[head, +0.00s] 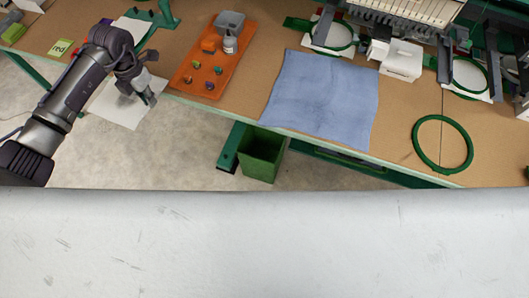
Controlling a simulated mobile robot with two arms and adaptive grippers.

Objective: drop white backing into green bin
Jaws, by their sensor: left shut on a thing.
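My left gripper (151,100) is shut on the white backing (118,110), a flat pale sheet at the upper left. The sheet reaches past the table's front edge, with floor showing below it. My left arm and gripper hide part of it. The green bin (262,158) stands on the floor under the table's front edge, right of and lower in the picture than my left gripper, apart from it. Its inside is hard to make out. My right gripper is not in view.
An orange tray (188,74) with thread spools and a small bottle lies on the table. A blue cloth (322,98) lies right of it. A green hoop (442,143) is at the right. An embroidery machine (410,12) stands behind. A pale surface (270,245) fills the foreground.

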